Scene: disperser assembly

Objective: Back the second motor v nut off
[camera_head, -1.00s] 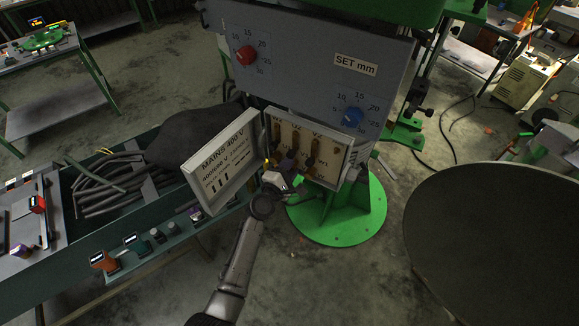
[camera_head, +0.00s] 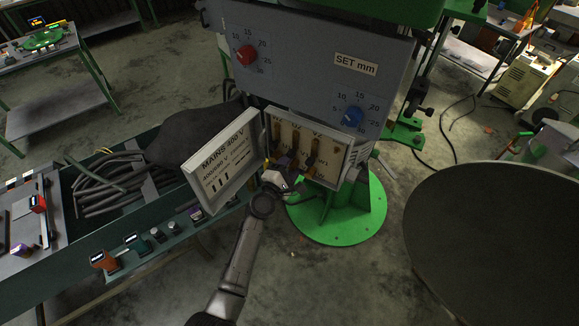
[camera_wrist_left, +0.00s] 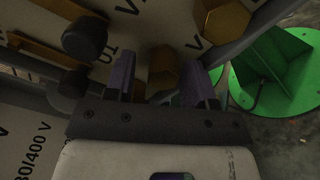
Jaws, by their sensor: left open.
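The open terminal box (camera_head: 340,150) sits on the front of the green machine, with brass links and nuts on a pale board lettered with U, V and W marks. My left gripper (camera_head: 287,165) is at the lower part of this board. In the left wrist view, the purple fingers of my left gripper (camera_wrist_left: 160,84) stand apart on either side of a brass hex nut (camera_wrist_left: 163,70). I cannot tell whether they touch it. The letters beside it are partly hidden. A second brass nut (camera_wrist_left: 227,20) is to the upper right. My right gripper is not in view.
The box's lid (camera_head: 222,160), marked MAINS 400 V, hangs open on the left. Dark knobs (camera_wrist_left: 85,40) stand left of the fingers in the wrist view. A bench with cables (camera_head: 105,185) is at left, and a large dark round surface (camera_head: 490,240) at right.

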